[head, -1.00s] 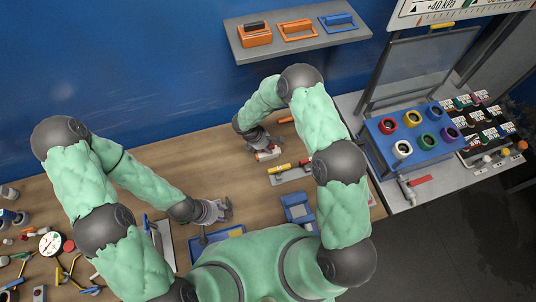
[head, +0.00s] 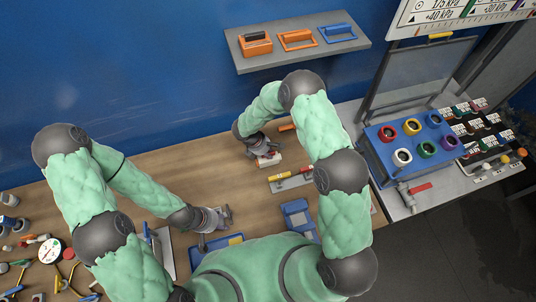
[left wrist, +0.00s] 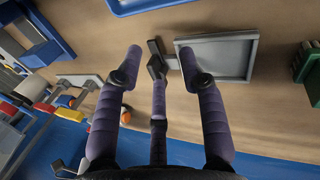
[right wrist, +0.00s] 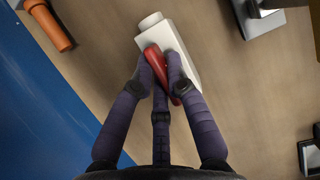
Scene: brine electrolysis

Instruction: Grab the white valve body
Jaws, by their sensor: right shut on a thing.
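The white valve body (right wrist: 181,45) lies on the wooden bench, with a round white end and a red handle (right wrist: 158,68) across it. It also shows in the head view (head: 268,160), partly covered by my gripper. My right gripper (right wrist: 162,58) is over it, its fingers closed in around the red handle part of the valve body. The fingertips hide some of the contact. My left gripper (left wrist: 160,52) has its fingers spread and empty. In the head view it (head: 226,217) is above the bench further left, away from the valve.
A yellow-and-red valve on a grey plate (head: 297,180) lies to the right of my right gripper. An orange cylinder (right wrist: 47,24) lies by the blue wall.

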